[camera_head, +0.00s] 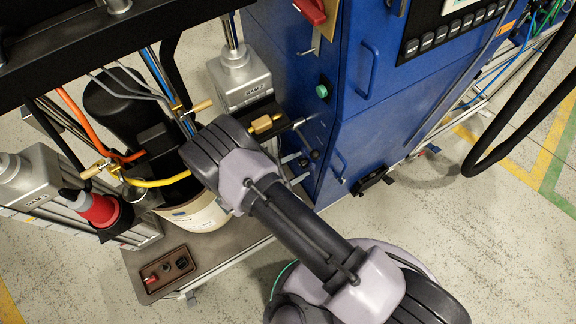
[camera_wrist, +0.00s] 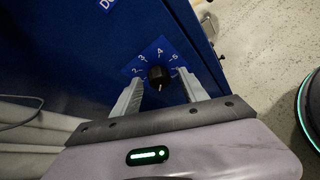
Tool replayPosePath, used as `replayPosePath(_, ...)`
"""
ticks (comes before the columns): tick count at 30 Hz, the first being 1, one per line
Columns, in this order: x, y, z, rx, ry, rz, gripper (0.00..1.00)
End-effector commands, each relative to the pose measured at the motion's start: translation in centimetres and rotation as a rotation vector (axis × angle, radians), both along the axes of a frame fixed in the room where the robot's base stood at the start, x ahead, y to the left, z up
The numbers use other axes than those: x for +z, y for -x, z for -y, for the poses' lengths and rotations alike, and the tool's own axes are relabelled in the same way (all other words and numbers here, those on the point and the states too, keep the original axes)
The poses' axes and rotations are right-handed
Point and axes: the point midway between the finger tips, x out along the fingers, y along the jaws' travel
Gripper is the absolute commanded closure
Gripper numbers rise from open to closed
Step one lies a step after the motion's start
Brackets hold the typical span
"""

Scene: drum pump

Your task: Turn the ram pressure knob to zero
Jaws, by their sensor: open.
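A small light mark shows near the knob's lower edge. The plate is on a dark blue cabinet face. My gripper (camera_wrist: 159,83) is open, with one pale finger to the left of the knob and one to the right. I cannot tell whether either finger touches it. In the head view my arm reaches in over the drum pump, and the knob and the fingers are hidden there.
The blue cabinet (camera_head: 354,130) has a green button (camera_head: 322,91) and a red switch (camera_head: 312,9). The pale drum (camera_head: 203,216), hoses and grey RAM units (camera_head: 241,80) crowd the left. A brown tray (camera_head: 150,263) lies in front.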

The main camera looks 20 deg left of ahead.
Motion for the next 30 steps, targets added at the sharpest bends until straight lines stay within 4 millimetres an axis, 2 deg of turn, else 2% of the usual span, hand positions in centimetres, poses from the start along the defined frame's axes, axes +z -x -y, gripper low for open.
replayPosePath(4, 0.4, 0.4, -0.3, 0.001, -0.001, 0.0, 0.49)
replayPosePath(8, 1.7, 2.2, -1.5, 0.004, -0.001, 0.001, 0.49)
replayPosePath(15, 5.3, 8.2, -5.1, 0.004, -0.002, 0.001, 0.49)
replayPosePath(21, 7.3, 12.0, -7.3, 0.003, -0.001, 0.0, 0.49)
replayPosePath(25, 7.9, 13.1, -7.9, 0.0, 0.0, 0.0, 0.49)
replayPosePath(30, 7.9, 13.3, -8.0, -0.001, 0.001, 0.0, 0.49)
